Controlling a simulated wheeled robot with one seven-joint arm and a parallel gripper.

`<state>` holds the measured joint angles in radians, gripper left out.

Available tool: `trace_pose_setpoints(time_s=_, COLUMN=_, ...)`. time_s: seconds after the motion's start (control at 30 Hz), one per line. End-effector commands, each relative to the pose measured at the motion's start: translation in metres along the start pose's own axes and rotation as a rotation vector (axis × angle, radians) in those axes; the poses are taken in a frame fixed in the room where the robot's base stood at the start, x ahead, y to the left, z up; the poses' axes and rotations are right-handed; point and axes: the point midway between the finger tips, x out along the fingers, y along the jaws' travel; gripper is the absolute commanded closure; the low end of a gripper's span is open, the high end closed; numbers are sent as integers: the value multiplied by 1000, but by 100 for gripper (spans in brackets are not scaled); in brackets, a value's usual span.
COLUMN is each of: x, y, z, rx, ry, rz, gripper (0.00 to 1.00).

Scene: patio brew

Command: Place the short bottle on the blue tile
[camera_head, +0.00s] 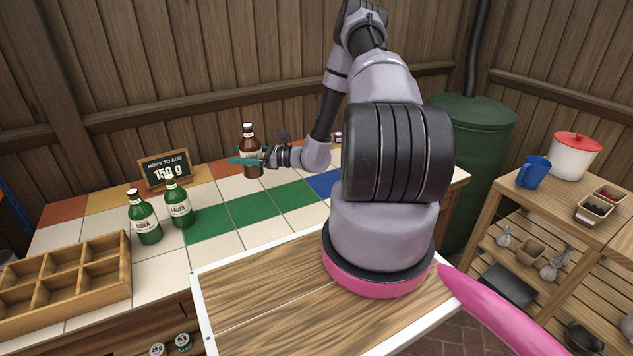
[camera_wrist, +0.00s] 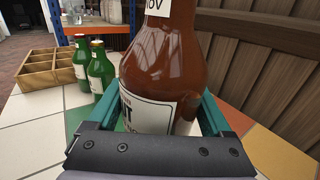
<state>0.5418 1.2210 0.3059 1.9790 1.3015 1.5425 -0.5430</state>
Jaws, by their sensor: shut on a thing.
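A brown bottle (camera_head: 251,140) with a white cap stands upright near the back of the tiled counter. It fills the middle of the wrist view (camera_wrist: 160,65). My gripper (camera_head: 246,161) is shut on it, with a teal finger on each side in the wrist view (camera_wrist: 150,118). I cannot tell whether its base touches the tiles. Two green bottles, a left one (camera_head: 144,222) and a right one (camera_head: 179,207), stand at the left; the right one looks slightly shorter. The blue tile (camera_head: 323,184) lies right of the brown bottle, partly hidden by my arm.
A wooden divided crate (camera_head: 118,282) sits at the front left. A small sign (camera_head: 166,172) reading 150 g stands at the back. Green tiles (camera_head: 250,208) run across the middle, largely clear. A purple-capped item (camera_head: 337,138) shows partly behind my arm.

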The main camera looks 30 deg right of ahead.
Motion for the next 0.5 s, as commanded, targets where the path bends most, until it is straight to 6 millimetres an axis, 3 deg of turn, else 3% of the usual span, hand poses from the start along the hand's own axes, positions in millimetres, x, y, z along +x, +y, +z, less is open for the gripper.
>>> trace_pose_setpoints(time_s=0.2, x=-89, y=-68, z=2, rx=1, ry=-1, rz=-227, gripper=100)
trace_pose_setpoints(time_s=0.4, x=-173, y=-111, z=2, rx=1, ry=-1, rz=-419, gripper=100)
trace_pose_setpoints(time_s=0.5, x=-206, y=-123, z=3, rx=0, ry=-1, rz=-489, gripper=100)
